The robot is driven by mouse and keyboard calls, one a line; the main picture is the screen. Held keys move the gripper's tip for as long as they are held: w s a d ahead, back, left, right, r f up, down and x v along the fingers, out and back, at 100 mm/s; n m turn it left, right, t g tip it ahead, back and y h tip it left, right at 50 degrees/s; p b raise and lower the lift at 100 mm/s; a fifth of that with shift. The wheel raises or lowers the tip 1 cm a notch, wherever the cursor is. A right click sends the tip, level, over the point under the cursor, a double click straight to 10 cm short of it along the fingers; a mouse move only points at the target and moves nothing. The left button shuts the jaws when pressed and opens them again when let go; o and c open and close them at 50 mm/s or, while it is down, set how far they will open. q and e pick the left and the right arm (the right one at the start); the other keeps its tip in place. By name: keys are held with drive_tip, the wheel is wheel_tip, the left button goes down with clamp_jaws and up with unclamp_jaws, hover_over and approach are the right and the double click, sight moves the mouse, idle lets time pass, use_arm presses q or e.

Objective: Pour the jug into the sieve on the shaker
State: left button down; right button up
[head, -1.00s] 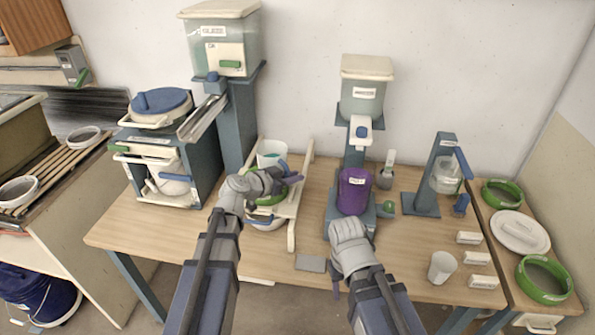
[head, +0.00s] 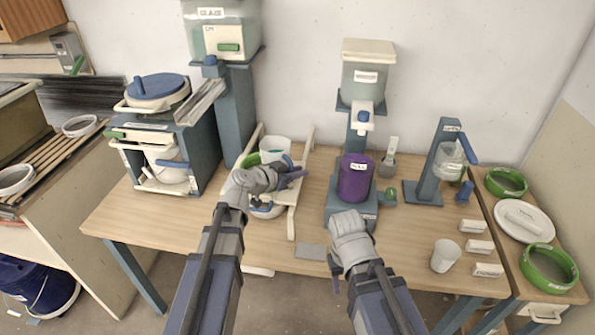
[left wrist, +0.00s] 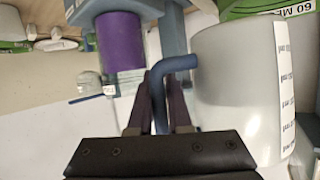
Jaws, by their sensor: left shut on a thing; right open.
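The jug (head: 274,149) is a pale grey vessel with a blue handle. It is above the shaker, and its tilt is hard to judge. My left gripper (head: 296,176) is shut on the blue handle (left wrist: 178,64), with the jug body (left wrist: 236,92) at the right in the left wrist view. The shaker (head: 295,205) has cream rails and a bowl below my gripper. A bit of green rim, likely the sieve (head: 250,160), shows left of the jug; the rest is hidden. My right gripper (head: 336,278) is open and empty near the table's front edge.
A purple container (head: 355,179) stands on a blue dispenser base right of the shaker. It also shows in the left wrist view (left wrist: 120,42). A white cup (head: 445,256) and label cards (head: 480,247) are at the front right. A flat grey piece (head: 311,251) lies before the shaker.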

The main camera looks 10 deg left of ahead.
use_arm(q)
drive_tip(key=r+n+g+p, duration=0.1)
drive_tip(key=r+n+g+h+p, duration=0.1)
drive_tip(key=s+d+r+n+h+p, duration=0.1)
drive_tip(key=n, duration=0.1)
drive_tip(key=shift+r+g+p, duration=0.3)
drive_tip(key=shift+r+g, duration=0.05)
drive_tip(key=shift+g, duration=0.05)
drive_tip(key=shift+a, duration=0.1)
drive_tip(key=shift+r, duration=0.1)
